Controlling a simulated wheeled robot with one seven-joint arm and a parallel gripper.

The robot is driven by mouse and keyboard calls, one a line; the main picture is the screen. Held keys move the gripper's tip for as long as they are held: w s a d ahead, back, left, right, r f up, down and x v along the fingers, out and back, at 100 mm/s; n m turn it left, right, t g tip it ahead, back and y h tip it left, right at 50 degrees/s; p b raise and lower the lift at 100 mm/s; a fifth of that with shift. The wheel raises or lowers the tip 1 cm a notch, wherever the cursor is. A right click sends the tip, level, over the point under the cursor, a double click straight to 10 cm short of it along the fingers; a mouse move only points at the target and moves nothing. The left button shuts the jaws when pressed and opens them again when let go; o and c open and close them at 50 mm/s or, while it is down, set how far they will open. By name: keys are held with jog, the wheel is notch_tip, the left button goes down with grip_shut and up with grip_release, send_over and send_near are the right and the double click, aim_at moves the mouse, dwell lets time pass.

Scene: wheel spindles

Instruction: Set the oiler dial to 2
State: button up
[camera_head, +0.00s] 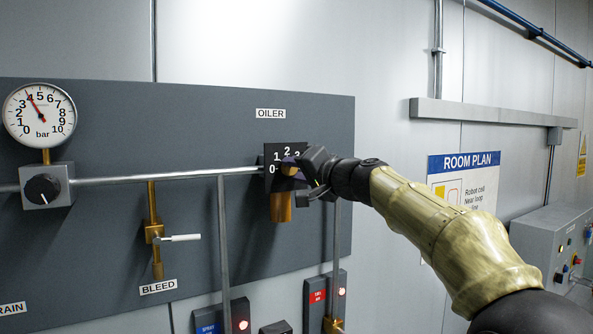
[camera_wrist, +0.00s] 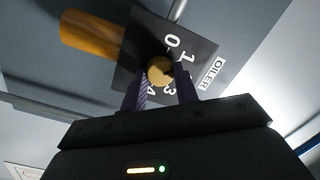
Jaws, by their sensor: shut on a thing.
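The oiler dial is a brass knob (camera_wrist: 158,74) in front of a black number plate (camera_head: 271,155) under the OILER label (camera_head: 270,113). The fingers hide part of the plate. A dark mark shows on the knob's right side, but I cannot tell which number the dial points to. An amber bowl (camera_head: 281,208) hangs below the plate.
A gauge (camera_head: 40,115) and a black knob (camera_head: 43,189) are at the left. A bleed valve with a white lever (camera_head: 180,238) is left of the oiler. Vertical pipes (camera_head: 223,240) run below the horizontal pipe (camera_head: 165,174). Switch boxes (camera_head: 318,297) sit lower down.

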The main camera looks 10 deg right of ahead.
jog(key=shift+f+m+b, duration=0.1)
jog(key=shift+m+b, duration=0.2)
jog(key=shift+b, duration=0.05)
jog(key=m+b, duration=0.2)
jog(key=m, duration=0.1)
jog(key=shift+f, duration=0.1)
jog(key=m+t+b, duration=0.1)
jog(key=m+b, duration=0.1)
jog(key=m, duration=0.3)
jog(key=shift+b, duration=0.3)
jog(key=shift+m, duration=0.4)
jog(key=o, duration=1)
jog(key=shift+c, duration=0.2)
